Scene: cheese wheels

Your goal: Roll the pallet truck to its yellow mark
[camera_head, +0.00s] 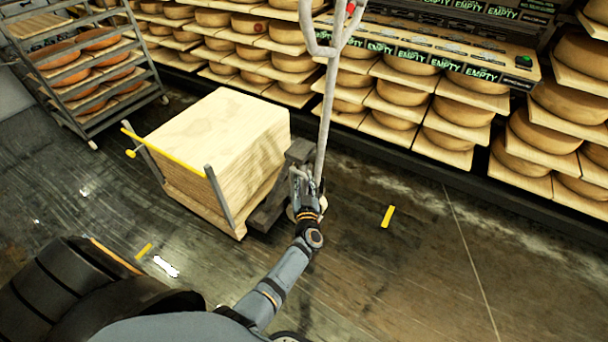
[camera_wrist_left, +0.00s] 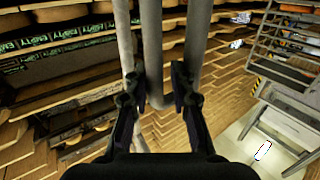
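The pallet truck (camera_head: 270,208) carries a tall stack of pale wooden boards (camera_head: 215,130). Its grey handle (camera_head: 327,110) rises from the right end to a forked loop with a red part at the top. My left gripper (camera_head: 303,180) is at the lower part of the handle in the head view. In the left wrist view its fingers (camera_wrist_left: 159,85) stand on either side of a grey tube (camera_wrist_left: 152,45), with other tubes close by. Whether they clamp it is unclear. A short yellow mark (camera_head: 387,216) lies on the floor to the right of the truck. My right gripper is not visible.
Shelves of cheese wheels (camera_head: 405,92) line the back and right. A grey rack (camera_head: 85,65) with cheeses stands at the back left. Another yellow strip (camera_head: 144,250) lies at the lower left. The floor around the right-hand mark is clear.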

